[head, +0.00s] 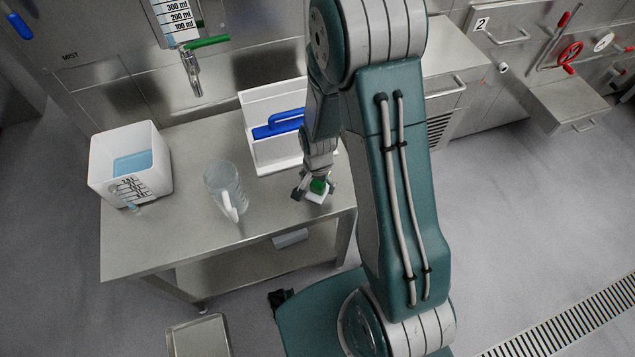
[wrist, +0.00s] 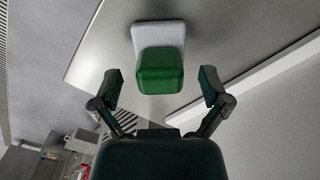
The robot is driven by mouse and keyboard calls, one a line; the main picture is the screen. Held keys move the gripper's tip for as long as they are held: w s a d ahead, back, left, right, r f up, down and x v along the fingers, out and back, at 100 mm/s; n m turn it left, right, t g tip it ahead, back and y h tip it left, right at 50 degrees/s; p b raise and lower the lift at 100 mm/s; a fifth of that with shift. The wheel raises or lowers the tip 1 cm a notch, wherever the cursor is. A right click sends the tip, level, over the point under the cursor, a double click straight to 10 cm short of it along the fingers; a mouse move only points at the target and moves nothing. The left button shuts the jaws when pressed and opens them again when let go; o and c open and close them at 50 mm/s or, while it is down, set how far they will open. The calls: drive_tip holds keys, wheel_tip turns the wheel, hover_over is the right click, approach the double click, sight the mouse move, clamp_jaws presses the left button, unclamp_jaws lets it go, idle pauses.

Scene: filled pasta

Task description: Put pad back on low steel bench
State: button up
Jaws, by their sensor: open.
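The pad is a white block with a green grip on it; in the wrist view the green grip (wrist: 160,70) faces me and the white part (wrist: 158,34) shows behind it. In the head view the white part of the pad (head: 316,198) shows at the right front of the low steel bench (head: 275,222), seemingly resting on its top. My gripper (head: 314,190) is directly over the pad. In the wrist view my gripper (wrist: 161,78) is open, one finger on each side of the green grip with visible gaps. Whether the fingertips reach down beside the grip is hard to tell.
A clear jug (head: 225,190) and a white bin with blue contents (head: 130,160) stand left on the bench. A tap (head: 193,75) hangs above. The front middle of the bench is clear.

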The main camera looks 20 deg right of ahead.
wheel_tip(320, 180, up, 12)
idle(0.6)
